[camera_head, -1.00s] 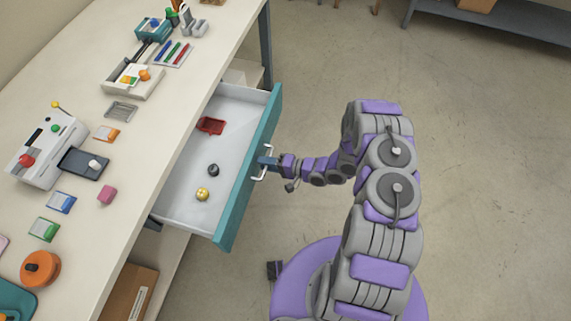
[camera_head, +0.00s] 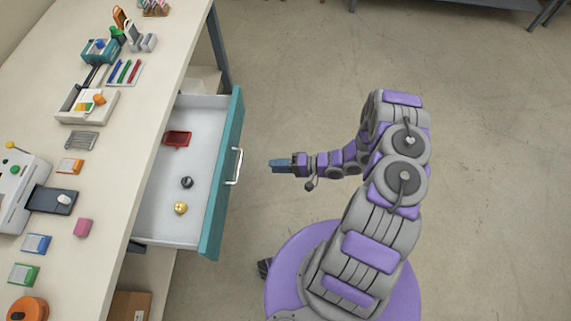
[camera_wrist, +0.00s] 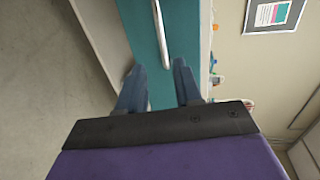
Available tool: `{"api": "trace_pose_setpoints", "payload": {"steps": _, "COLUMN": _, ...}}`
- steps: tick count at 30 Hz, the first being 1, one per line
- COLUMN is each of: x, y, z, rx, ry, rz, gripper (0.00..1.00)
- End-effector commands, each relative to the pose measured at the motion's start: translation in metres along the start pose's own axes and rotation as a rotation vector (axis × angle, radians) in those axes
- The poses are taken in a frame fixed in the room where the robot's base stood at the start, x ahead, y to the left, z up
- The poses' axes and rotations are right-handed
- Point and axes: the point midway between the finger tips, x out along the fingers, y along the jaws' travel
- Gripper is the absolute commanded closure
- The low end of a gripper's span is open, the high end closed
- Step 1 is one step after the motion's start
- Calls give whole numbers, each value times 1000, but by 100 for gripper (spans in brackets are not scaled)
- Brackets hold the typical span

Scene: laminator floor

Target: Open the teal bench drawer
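The teal-fronted bench drawer (camera_head: 223,180) is pulled well out from the bench, and its white inside shows. Its pale bar handle (camera_head: 236,166) is on the front face. It holds a red tray (camera_head: 177,139), a dark knob-like item (camera_head: 187,182) and a yellow round item (camera_head: 181,208). My gripper (camera_head: 274,166) is to the right of the handle, clear of it, with a gap of floor between. In the wrist view my gripper (camera_wrist: 158,85) has its two fingers apart with nothing between them. The teal front (camera_wrist: 128,40) and the handle (camera_wrist: 160,35) show beyond the fingertips.
The bench top (camera_head: 110,190) holds a white machine (camera_head: 15,190), a dark pad, cards, a pink block (camera_head: 83,227), pens and an orange round item (camera_head: 27,310). A cardboard box (camera_head: 130,305) is under the bench. The floor to the right is clear.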

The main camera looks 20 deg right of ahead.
Motion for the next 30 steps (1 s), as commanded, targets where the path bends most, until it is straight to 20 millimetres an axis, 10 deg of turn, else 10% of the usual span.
{"api": "trace_pose_setpoints", "payload": {"steps": 30, "x": -28, "y": 2, "z": -12, "rx": -34, "ry": 15, "rz": 51, "gripper": 65}}
